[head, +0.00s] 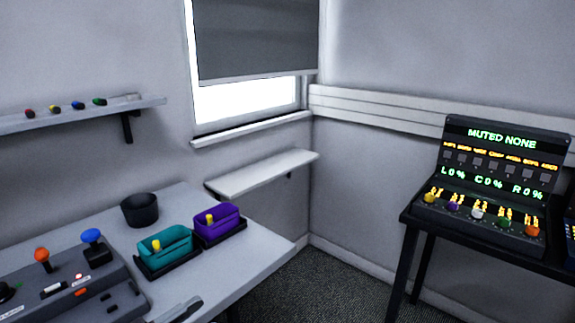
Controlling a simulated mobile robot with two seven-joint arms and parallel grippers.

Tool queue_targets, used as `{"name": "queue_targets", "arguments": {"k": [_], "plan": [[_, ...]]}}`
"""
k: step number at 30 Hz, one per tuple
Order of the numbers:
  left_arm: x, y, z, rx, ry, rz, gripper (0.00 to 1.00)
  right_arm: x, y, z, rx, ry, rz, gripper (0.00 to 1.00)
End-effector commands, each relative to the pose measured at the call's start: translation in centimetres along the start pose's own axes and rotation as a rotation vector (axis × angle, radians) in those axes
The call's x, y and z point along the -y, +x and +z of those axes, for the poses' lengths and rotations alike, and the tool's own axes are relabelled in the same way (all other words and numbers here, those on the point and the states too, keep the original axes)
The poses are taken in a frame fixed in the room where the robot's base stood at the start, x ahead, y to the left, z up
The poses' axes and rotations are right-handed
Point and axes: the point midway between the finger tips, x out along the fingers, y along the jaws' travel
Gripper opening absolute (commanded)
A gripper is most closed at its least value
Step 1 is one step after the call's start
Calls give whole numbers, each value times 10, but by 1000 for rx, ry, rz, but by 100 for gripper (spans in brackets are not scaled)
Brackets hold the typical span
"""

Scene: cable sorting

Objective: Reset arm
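Neither of my grippers can be made out in the head view. A grey piece with a dark stripe (182,310) shows at the bottom edge over the table; it is cut off, and I cannot tell what it is. On the white table (262,258) a teal bin (172,249) and a purple bin (222,226) stand side by side on black bases. Each has a small yellow piece at it.
A dark grey control box (75,292) with orange and blue knobs sits at the left. A black cup (140,209) stands behind the bins. A wall shelf (75,117) holds several small coloured pieces. A lit console (490,190) stands on a black table at right; floor lies between.

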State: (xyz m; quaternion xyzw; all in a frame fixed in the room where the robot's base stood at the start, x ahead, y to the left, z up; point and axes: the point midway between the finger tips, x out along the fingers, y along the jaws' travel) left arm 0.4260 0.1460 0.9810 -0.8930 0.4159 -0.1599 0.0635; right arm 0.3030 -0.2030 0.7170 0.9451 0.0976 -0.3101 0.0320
Motion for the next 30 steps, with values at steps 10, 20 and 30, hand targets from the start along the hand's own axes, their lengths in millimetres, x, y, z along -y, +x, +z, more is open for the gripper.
{"name": "queue_targets", "arguments": {"k": [10,20,30], "plan": [[-46,-112,156,582,-240,-566,42,0,0,1,3,1,0,43],[-117,-180,206,920,-376,-597,42,0,-1,2,3,1,0,43],[-118,-181,206,925,-375,-594,42,0,-1,2,4,1,0,43]]}}
